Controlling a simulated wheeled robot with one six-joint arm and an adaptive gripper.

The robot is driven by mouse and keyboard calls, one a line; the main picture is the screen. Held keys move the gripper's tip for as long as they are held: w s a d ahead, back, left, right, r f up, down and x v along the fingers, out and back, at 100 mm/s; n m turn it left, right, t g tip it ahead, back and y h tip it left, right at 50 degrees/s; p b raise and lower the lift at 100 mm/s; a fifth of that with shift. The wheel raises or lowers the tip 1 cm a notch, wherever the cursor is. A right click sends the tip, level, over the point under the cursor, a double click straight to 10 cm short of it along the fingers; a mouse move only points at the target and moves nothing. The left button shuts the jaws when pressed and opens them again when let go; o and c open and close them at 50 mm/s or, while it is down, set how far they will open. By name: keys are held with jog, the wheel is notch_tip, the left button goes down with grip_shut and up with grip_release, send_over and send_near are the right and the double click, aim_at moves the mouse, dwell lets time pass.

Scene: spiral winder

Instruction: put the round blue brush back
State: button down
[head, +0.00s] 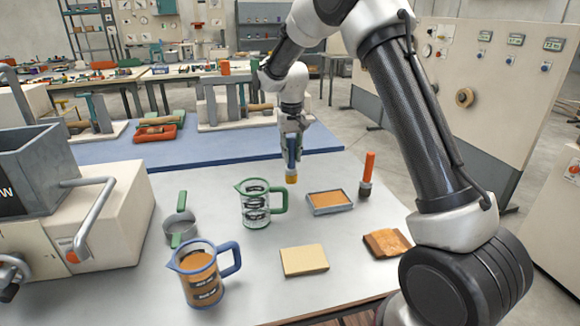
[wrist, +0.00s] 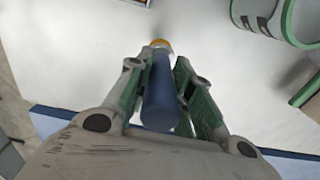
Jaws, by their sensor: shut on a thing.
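The round blue brush (head: 291,179) has a blue handle and a yellow-orange bristle end that points down in the head view. My gripper (head: 292,137) is shut on its handle and holds it upright over the back middle of the table, right of the green-rimmed jug. In the wrist view, the blue brush handle (wrist: 160,100) lies between the two green-padded fingers of my gripper (wrist: 158,75), its orange end beyond them. I cannot tell how high the bristle end is above the table.
The green-rimmed jug (head: 254,207), a tray (head: 330,208) with tan contents and an orange-handled tool (head: 368,168) stand nearby. A blue-rimmed jug (head: 202,275), yellow sponge (head: 304,260), brown block (head: 387,243) and scoop (head: 180,224) are nearer. A blue strip (head: 190,146) runs along the back.

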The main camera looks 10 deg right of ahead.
aim_at(292, 168)
jog(key=shift+f, duration=1.95)
jog(key=c, duration=1.3)
grip_release()
jog(key=shift+f, duration=0.1)
notch_tip(292, 168, up, 12)
jog(key=shift+d+r, duration=0.1)
jog(key=shift+r, duration=0.15)
jog(key=s+d+r+t, duration=0.1)
jog(key=s+d+r, duration=0.45)
jog(key=s, duration=0.45)
jog(key=s+d+r+t, duration=0.1)
jog(key=s+d+r, duration=0.5)
jog(key=s, duration=0.4)
jog(key=s+d+f, duration=0.1)
jog(key=s, duration=0.5)
jog(key=s+d+f+t, duration=0.1)
jog(key=s, duration=0.5)
jog(key=s+d+f+t, duration=0.1)
jog(key=s, duration=0.6)
jog(key=shift+d+f, duration=0.15)
